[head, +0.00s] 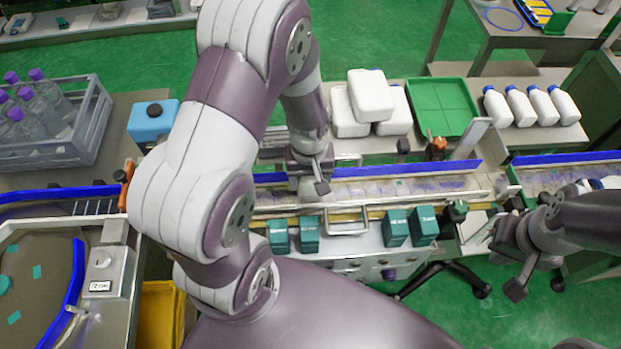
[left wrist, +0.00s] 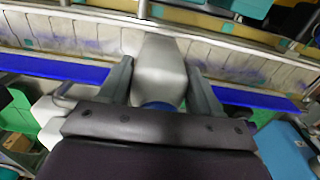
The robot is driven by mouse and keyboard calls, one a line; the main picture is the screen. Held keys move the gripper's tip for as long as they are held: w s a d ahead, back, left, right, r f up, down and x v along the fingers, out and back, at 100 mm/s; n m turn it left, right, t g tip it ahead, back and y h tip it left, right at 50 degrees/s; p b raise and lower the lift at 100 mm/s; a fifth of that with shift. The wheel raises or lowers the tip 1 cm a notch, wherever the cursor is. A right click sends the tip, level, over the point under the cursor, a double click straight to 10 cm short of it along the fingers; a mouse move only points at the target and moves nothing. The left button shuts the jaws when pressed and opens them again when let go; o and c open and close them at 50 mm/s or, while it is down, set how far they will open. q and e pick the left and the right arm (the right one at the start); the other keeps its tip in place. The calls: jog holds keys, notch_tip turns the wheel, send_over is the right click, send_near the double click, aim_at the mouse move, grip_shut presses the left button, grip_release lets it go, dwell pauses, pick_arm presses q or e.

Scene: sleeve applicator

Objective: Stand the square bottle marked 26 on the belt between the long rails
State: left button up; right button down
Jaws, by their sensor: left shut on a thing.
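My left gripper (head: 311,178) is shut on a white square bottle with a blue cap (left wrist: 160,72), seen between its fingers in the left wrist view. The cap points towards my palm and the base away from it. The bottle is over the belt (left wrist: 75,38), between the blue rail (left wrist: 50,67) and the metal rail (left wrist: 95,12). I cannot tell whether its base touches the belt, and no number is readable. In the head view my gripper mostly hides the bottle. My right gripper (head: 508,266) is at the right, its fingers apart and empty, away from the belt.
Behind the belt stand stacked white bottles (head: 371,97), a green tray (head: 441,107) and a row of white bottles (head: 532,106). A blue jug (head: 151,124) and a grey crate (head: 90,128) are at the left. Teal boxes (head: 396,228) line the belt's near side.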

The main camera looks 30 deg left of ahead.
pick_arm(q)
jog(key=shift+s+d+f, duration=0.1)
jog(key=shift+s+f, duration=0.05)
jog(key=shift+f, duration=0.4)
jog(key=shift+w, duration=0.2)
jog(key=shift+f, duration=0.2)
jog(key=o, duration=1.3)
jog(key=shift+r, duration=0.1)
jog(key=shift+s, duration=0.1)
notch_tip(320, 180, up, 12)
jog(key=s+m, duration=0.1)
jog(key=m, duration=0.1)
jog(key=s+d+m+t, duration=0.1)
jog(key=m, duration=0.1)
jog(key=s+d+m, duration=0.1)
jog(key=s+m, duration=0.1)
jog(key=shift+m, duration=0.3)
